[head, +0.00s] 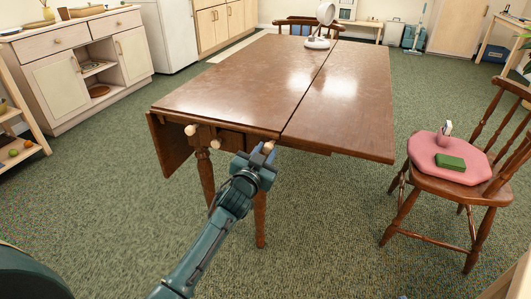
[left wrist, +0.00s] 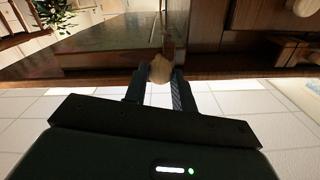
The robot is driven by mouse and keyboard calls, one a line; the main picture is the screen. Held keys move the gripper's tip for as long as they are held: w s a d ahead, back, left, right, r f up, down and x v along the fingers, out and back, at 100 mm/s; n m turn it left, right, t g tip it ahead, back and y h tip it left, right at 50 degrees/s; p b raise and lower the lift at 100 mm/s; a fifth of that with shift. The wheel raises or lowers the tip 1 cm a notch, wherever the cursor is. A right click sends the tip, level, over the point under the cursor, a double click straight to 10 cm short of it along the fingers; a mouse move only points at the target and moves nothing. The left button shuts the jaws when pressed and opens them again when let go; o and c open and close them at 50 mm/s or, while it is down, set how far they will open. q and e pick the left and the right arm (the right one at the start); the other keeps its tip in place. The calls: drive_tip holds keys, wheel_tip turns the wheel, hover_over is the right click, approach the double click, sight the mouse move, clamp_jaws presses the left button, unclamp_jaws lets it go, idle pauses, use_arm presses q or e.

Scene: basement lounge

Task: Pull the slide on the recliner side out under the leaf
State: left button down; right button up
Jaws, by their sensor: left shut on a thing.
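A brown drop-leaf table (head: 230,88) stands in the middle of the head view. Its right leaf (head: 350,105) is raised level with the top; its left leaf (head: 170,147) hangs down. Pale round knobs show under the near end: a left knob (head: 190,130), a middle knob (head: 215,143) and a right knob (head: 268,147) near the leaf seam. My left gripper (head: 264,158) is shut on the right knob, which shows between the fingers in the left wrist view (left wrist: 160,70). How far its slide extends is hidden. My right gripper is not in view.
A wooden chair (head: 455,190) with a pink cushion and a green block stands to the right. A white fan (head: 320,28) is on the table's far end. A cabinet (head: 95,75) stands at the back left. Green carpet is clear in front of the table.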

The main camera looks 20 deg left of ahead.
use_arm(q)
drive_tip(key=shift+d+f, duration=0.1)
drive_tip(key=shift+d, duration=0.25)
drive_tip(key=c, duration=1.4)
unclamp_jaws()
drive_tip(key=shift+o, duration=1.3)
drive_tip(key=shift+s+a, duration=0.1)
drive_tip(key=shift+s, duration=0.35)
drive_tip(key=s+p, duration=0.2)
drive_tip(key=s, duration=1)
drive_tip(key=shift+s+a+p, duration=0.2)
drive_tip(key=shift+p, duration=0.2)
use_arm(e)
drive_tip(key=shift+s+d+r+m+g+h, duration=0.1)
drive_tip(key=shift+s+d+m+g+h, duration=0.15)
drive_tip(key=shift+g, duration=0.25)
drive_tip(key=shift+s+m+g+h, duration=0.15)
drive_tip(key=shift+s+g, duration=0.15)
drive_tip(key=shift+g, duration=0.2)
